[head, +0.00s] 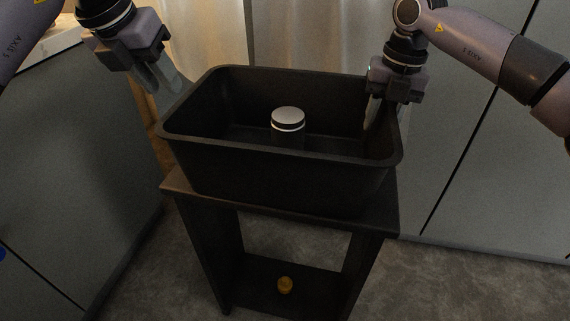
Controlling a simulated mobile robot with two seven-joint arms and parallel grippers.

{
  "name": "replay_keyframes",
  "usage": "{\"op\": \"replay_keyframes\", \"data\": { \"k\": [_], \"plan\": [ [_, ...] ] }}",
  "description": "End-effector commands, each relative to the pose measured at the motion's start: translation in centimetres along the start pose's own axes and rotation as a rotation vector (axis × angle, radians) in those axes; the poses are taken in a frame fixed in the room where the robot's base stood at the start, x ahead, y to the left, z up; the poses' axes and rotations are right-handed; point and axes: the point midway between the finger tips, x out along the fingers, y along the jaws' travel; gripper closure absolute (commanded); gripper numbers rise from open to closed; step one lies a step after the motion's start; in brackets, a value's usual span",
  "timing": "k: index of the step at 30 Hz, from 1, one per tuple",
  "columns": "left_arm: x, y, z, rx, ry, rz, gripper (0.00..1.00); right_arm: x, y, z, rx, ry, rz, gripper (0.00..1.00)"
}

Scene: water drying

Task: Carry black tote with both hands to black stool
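The black tote (275,169) sits upright on top of the black stool (300,216). A dark jar with a white lid (288,117) stands inside the tote. My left gripper (163,88) is at the tote's far left corner, with its fingers beside the rim; I cannot tell whether they touch it or how far apart they are. My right gripper (373,110) is at the tote's right side. One finger reaches down inside the right wall; the other is hidden, so its grip on the rim is unclear.
Grey cabinets (75,190) stand to the left and behind right (500,170). A light curtain (210,40) hangs behind the tote. Grey floor (440,285) is open at the lower right.

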Motion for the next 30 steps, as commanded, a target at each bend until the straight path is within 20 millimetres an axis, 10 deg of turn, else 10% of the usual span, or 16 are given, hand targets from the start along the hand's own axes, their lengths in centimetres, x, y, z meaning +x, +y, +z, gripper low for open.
{"op": "replay_keyframes", "data": {
  "k": [10,30],
  "plan": [
    [-2.6,0.0,0.0,-0.002,0.001,0.001,0.66,-1.1,0.0,0.0,0.0,-0.002,0.001,0.66],
    [-2.5,0.0,0.0,-0.001,0.001,0.0,0.66,-11.9,0.0,0.0,0.0,0.0,0.0,0.66]
  ]
}}
